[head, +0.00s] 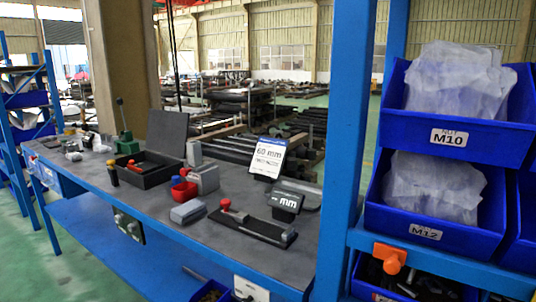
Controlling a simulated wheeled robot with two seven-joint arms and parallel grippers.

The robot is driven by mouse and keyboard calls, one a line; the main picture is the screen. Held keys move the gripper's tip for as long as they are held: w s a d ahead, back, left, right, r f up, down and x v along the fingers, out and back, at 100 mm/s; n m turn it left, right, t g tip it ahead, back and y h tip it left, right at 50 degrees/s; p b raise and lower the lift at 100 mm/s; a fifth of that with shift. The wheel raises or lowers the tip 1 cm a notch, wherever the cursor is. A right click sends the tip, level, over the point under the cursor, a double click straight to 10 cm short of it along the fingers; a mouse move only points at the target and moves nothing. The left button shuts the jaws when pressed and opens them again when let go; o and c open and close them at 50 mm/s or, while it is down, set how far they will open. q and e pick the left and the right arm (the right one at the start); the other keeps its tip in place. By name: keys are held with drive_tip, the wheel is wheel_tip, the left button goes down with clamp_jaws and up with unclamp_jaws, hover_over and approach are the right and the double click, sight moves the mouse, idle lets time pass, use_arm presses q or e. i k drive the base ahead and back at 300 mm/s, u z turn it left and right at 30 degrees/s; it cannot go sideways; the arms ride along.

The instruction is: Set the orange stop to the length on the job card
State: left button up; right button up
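The job card (268,157) stands upright on the bench and reads "60 mm"; its smaller print is too small to read. In front of it lies a dark flat measuring base (258,232). An orange-red knob (225,204) stands near the base's left end; it looks like the stop, but I cannot be sure. A small grey block (288,237) is at the base's right end. A dark tilted display (287,200) behind the base shows "mm"; I cannot read a number. Neither of my grippers is in view.
A grey box (187,211), a red cup (184,191) and an open black case (148,172) stand left of the base on the bench (205,236). A blue post (344,130) and blue bins (468,129) are at right. An orange piece (390,257) sits below them.

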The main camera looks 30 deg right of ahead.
sight(132, 166)
drive_tip(key=u, duration=1.25)
drive_tip(key=i, duration=2.9)
drive_tip(key=z, duration=1.5)
